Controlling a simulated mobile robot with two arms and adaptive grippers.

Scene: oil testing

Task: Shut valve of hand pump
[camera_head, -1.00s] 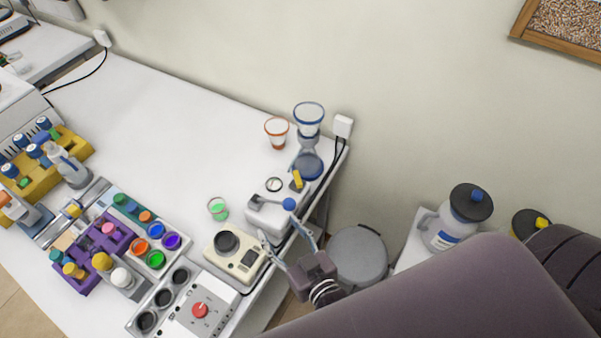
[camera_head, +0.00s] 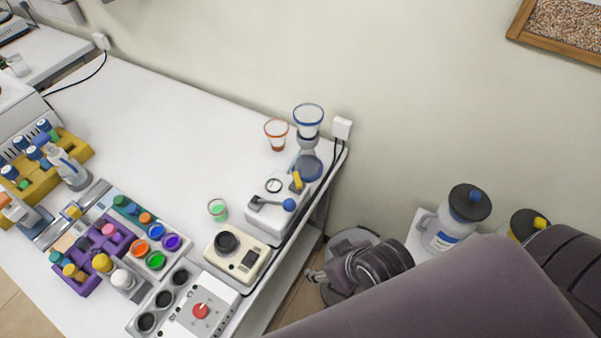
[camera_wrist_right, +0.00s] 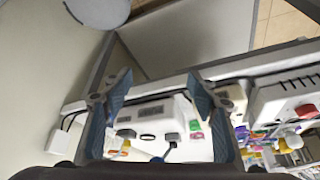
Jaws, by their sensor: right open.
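The hand pump (camera_head: 268,222) is a white box at the right edge of the table, with a grey lever ending in a blue ball (camera_head: 289,204). Its yellow valve handle (camera_head: 296,181) stands tilted at the back corner, next to a blue-based funnel flask (camera_head: 307,165). My right gripper (camera_head: 313,275) is off the table edge, lower right of the pump and apart from it. In the right wrist view my right gripper (camera_wrist_right: 160,95) shows its two fingers spread and empty, with the pump (camera_wrist_right: 152,112) beyond them. My left gripper is not in view.
A cream device with a black knob (camera_head: 238,254) and a grey box with a red knob (camera_head: 202,317) stand in front of the pump. A green-liquid beaker (camera_head: 218,210) and an orange-rimmed cup (camera_head: 276,133) are near. The table's middle is clear.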

